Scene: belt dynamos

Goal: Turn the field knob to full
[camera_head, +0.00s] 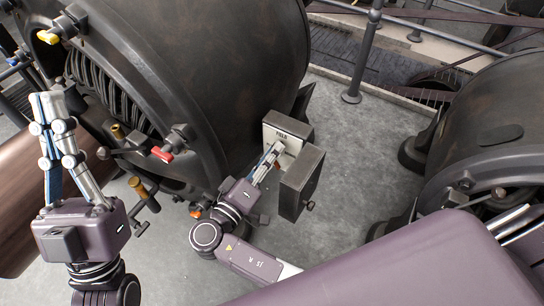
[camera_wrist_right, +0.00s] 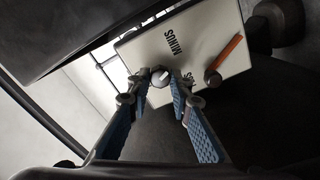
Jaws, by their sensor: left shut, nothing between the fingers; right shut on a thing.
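A box with a pale lettered panel (camera_head: 291,141) stands beside the big dark machine. In the right wrist view the panel (camera_wrist_right: 205,38) shows the word MINUS, part of another label, and an orange pointer (camera_wrist_right: 229,51) on a grey hub. My right gripper (camera_head: 274,151) reaches the panel; in its wrist view its blue-padded fingers (camera_wrist_right: 155,90) are closed about a small grey round knob (camera_wrist_right: 160,76). Whether this is the field knob is not readable, and the fingers partly hide the lettering. My left gripper (camera_head: 48,100) is shut and empty at the far left, fingers up.
A dark hinged-looking door or box part (camera_head: 301,183) stands just right of my right gripper. The large drum machine (camera_head: 205,65) with a red-handled lever (camera_head: 162,155) is at left. A second machine (camera_head: 490,115) and railing posts (camera_head: 364,55) lie right and behind; grey floor between is clear.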

